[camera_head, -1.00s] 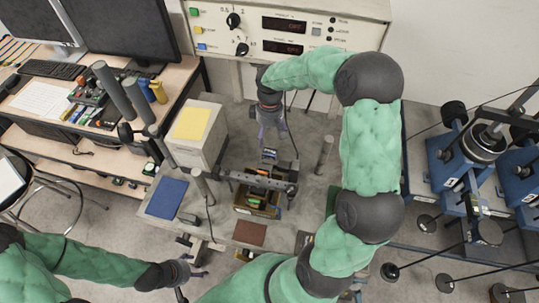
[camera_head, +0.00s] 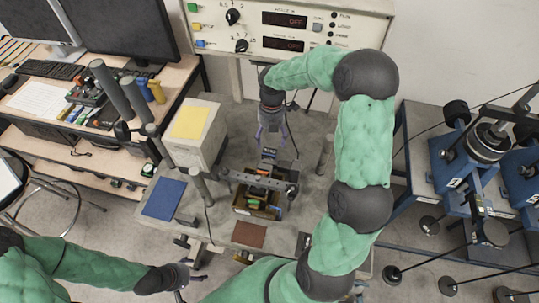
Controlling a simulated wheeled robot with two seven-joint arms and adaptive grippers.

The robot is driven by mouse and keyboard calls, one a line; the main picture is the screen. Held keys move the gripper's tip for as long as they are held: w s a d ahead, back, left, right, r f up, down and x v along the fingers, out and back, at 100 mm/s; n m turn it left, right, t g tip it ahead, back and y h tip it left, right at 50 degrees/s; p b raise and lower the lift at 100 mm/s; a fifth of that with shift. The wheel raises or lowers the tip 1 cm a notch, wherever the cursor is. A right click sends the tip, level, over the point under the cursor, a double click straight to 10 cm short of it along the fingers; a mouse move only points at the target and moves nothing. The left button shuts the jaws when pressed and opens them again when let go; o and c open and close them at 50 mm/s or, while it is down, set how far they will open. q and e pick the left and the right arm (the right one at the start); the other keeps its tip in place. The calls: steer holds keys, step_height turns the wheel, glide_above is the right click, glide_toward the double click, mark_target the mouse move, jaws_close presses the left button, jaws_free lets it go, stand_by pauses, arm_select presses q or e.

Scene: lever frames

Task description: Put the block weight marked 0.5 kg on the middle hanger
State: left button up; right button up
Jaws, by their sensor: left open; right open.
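My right gripper (camera_head: 272,137) points down over the grey bench, open, just behind a small dark block (camera_head: 269,153). The block stands behind a dark horizontal beam (camera_head: 258,181), and its marking is too small to read. Whether the fingers touch it I cannot tell. The beam crosses above an open box (camera_head: 244,209) holding small coloured pieces. Separate hangers are too small to make out, so I cannot tell the middle one. My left gripper (camera_head: 193,281) is open and empty at the bottom, in front of the bench and away from the beam.
A pale cabinet with a yellow sheet (camera_head: 190,123) stands left of the beam. A blue mat (camera_head: 164,199) and brown mat (camera_head: 249,234) lie on the bench. Upright grey posts (camera_head: 201,188) stand near the beam. An instrument panel (camera_head: 285,28) is behind; blue apparatus (camera_head: 453,160) is right.

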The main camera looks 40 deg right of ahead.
mark_target(269, 152)
steer(key=shift+f+n, duration=0.2)
steer(key=shift+n, duration=0.9)
steer(key=shift+f, duration=0.2)
steer(key=shift+s+a+f+b, duration=0.1)
steer(key=shift+a+f+b, duration=0.1)
steer(key=shift+f, duration=0.95)
steer(key=shift+s+a+f+b, duration=0.1)
steer(key=shift+f+b, duration=0.1)
steer(key=shift+f, duration=1)
steer(key=shift+s+a+f+b, duration=0.1)
steer(key=shift+f+b, duration=0.1)
steer(key=shift+f, duration=0.95)
jaws_close()
